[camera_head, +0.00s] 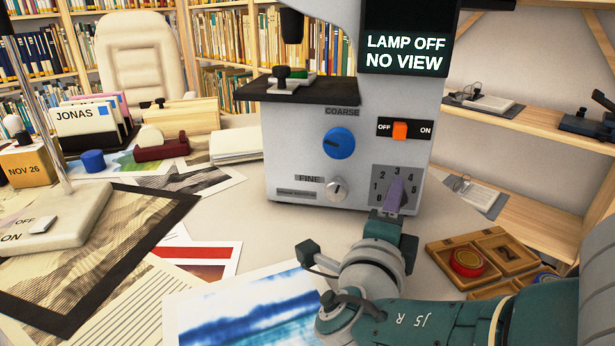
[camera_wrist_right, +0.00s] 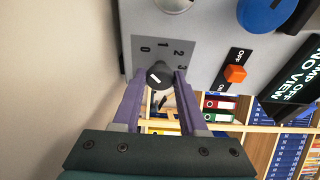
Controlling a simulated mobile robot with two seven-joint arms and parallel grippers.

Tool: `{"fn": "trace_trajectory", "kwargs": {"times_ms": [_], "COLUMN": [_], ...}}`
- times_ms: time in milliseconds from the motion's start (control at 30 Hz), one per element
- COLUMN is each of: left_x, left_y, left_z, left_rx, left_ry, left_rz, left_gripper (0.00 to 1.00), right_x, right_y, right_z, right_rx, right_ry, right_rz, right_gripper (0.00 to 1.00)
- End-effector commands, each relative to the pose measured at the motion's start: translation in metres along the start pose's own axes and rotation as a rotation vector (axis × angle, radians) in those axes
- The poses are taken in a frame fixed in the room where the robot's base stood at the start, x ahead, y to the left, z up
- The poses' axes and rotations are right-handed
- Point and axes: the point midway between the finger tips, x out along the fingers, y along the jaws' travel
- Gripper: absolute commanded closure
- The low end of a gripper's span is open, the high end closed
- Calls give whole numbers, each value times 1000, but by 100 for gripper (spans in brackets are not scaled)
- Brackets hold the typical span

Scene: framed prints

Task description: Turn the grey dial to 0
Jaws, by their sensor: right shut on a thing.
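The grey dial (camera_wrist_right: 160,76) is a small dark knob with a white pointer line on a grey plate with numbers (camera_head: 412,181), low on the front of the grey machine (camera_head: 290,160). My right gripper (camera_head: 398,187) has its purple fingers shut on the dial, one on each side, in the right wrist view. In the head view the fingers hide the dial. I cannot tell for certain which numeral the pointer faces. My left gripper is not in view.
Above the dial is an orange OFF/ON switch (camera_head: 400,130). To its left are a blue COARSE knob (camera_head: 339,143) and a small FINE knob (camera_head: 337,188). The display (camera_head: 407,45) reads LAMP OFF, NO VIEW. Prints and a wooden tray (camera_head: 465,246) lie on the table.

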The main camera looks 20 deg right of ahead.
Motion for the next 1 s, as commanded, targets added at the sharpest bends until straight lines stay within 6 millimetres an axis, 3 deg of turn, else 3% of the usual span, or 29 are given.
{"fn": "trace_trajectory", "kwargs": {"times_ms": [333, 367, 600, 867, 1000], "left_x": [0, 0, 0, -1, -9], "left_y": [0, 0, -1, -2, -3], "left_z": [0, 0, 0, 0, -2], "left_rx": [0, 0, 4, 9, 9], "left_ry": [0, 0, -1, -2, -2], "left_rz": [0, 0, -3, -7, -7], "left_gripper": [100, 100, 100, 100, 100], "right_x": [0, 0, 0, -1, -16], "right_y": [1, 1, 0, 0, -2], "right_z": [0, 0, 0, 0, 0], "right_rx": [-5, -5, -3, -3, -4], "right_ry": [0, 0, 0, -1, -2], "right_rz": [1, 1, 1, 1, 3], "right_gripper": [100, 55, 29, 29, 29]}}
